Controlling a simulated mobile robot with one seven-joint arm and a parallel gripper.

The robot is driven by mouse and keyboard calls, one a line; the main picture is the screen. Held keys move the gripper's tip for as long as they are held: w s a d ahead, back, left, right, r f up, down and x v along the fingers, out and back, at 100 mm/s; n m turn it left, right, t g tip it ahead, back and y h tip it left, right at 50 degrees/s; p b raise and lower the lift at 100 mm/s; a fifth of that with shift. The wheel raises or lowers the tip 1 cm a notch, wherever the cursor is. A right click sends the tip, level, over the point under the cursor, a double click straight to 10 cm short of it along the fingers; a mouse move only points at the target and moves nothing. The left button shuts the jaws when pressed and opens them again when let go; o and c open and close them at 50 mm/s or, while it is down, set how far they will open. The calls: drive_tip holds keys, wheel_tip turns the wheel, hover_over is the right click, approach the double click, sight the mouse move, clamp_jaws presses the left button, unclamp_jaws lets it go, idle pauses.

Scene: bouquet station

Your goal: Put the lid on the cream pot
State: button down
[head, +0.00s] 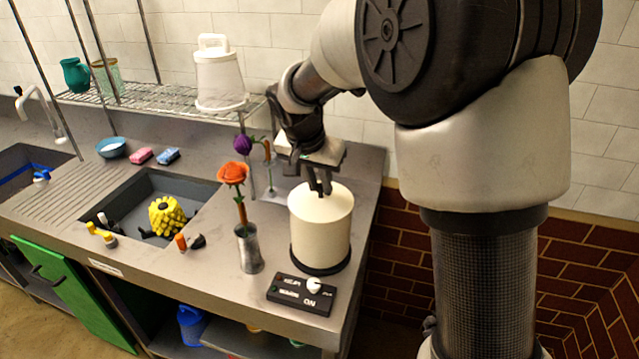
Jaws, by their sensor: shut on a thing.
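The cream pot (320,243) stands upright on a dark round base near the counter's right end. A cream lid (306,202) covers the top of the pot, roughly in line with it. I cannot tell whether the lid rests fully on the rim or sits slightly above it. My gripper (321,188) points down from above and is shut on the lid near its middle. The fingers hide the part of the lid that they grip.
A control box (302,295) with a white knob lies in front of the pot. A metal vase (248,250) with an orange flower (233,174) stands close to its left. A sink (150,205) holding a yellow object lies further left. A wire rack (160,100) is behind.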

drive_tip(key=c, duration=1.5)
unclamp_jaws()
drive_tip(key=v, duration=1.7)
drive_tip(key=shift+r, duration=0.25)
drive_tip(key=s+d+n+p, duration=0.1)
drive_tip(key=s+d+n, duration=0.1)
drive_tip(key=s, duration=0.5)
drive_tip(key=s+d+f+n+t+y+p, duration=0.1)
drive_tip(key=s+d+p, duration=0.1)
drive_tip(key=s+d, duration=0.3)
drive_tip(key=s+d+f+n+y+p, duration=0.1)
drive_tip(key=s+d, duration=0.3)
drive_tip(key=s, duration=0.6)
drive_tip(key=shift+s+d+n+t, duration=0.15)
drive_tip(key=shift+d+n+t, duration=0.15)
drive_tip(key=shift+n, duration=0.5)
